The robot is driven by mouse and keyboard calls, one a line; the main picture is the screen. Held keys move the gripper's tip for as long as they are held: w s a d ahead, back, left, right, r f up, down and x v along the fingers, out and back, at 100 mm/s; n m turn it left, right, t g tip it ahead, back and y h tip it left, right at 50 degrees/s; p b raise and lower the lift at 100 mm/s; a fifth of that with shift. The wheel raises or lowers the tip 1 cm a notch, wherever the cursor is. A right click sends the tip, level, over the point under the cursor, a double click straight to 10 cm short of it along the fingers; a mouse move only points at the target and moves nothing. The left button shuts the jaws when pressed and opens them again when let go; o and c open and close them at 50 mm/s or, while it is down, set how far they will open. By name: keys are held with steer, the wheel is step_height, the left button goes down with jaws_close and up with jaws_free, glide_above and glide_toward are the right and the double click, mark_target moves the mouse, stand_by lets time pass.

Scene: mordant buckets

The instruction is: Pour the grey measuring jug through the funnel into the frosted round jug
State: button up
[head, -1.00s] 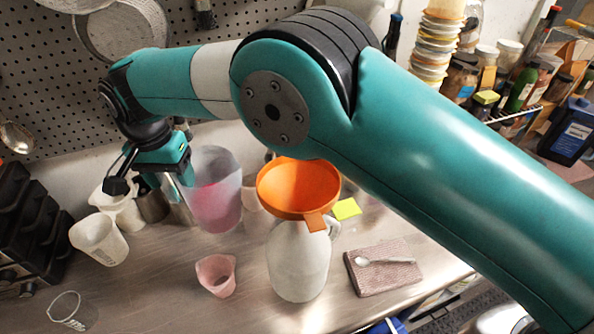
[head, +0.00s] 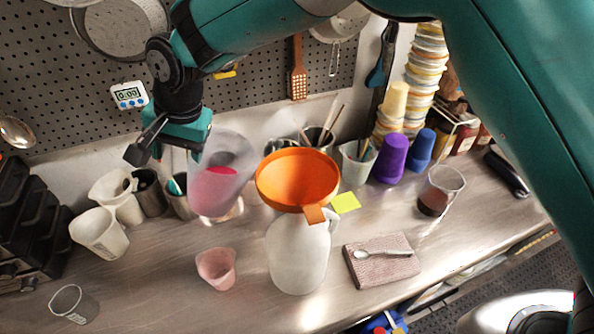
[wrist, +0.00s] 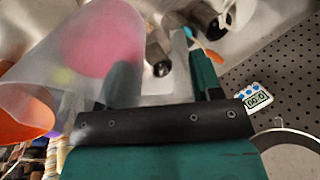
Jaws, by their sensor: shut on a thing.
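My gripper (head: 184,160) is shut on the greyish translucent measuring jug (head: 232,164), which holds pink liquid. The jug leans a little to the right in the head view and seems to be held above the counter. It also shows in the wrist view (wrist: 50,62), with the pink liquid inside. The orange funnel (head: 297,180) sits in the mouth of the frosted round jug (head: 298,258), which stands upright on the counter. The held jug is to the left of the funnel, its rim apart from or just behind the funnel's edge; I cannot tell the gap.
A small pink cup (head: 216,268) stands left of the frosted jug. White jugs (head: 98,234) are at the left. A folded cloth (head: 385,268) with a spoon lies right. Purple cups (head: 390,160) and a beaker of dark liquid (head: 438,192) stand behind. The front counter is mostly clear.

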steer(key=d+r+y, duration=0.4)
steer(key=d+r, duration=0.1)
steer(key=r, duration=0.2)
steer(key=shift+s+r+t+y, duration=0.35)
steer(key=shift+s+t+y, duration=0.05)
steer(key=shift+d, duration=0.2)
steer(key=shift+d+r+y, duration=0.6)
steer(key=shift+r+y, duration=0.3)
stand_by(1.5)
steer(key=shift+s+d+y+b, duration=0.2)
steer(key=shift+d+y+b, duration=0.5)
steer(key=shift+b, duration=1.15)
stand_by(2.4)
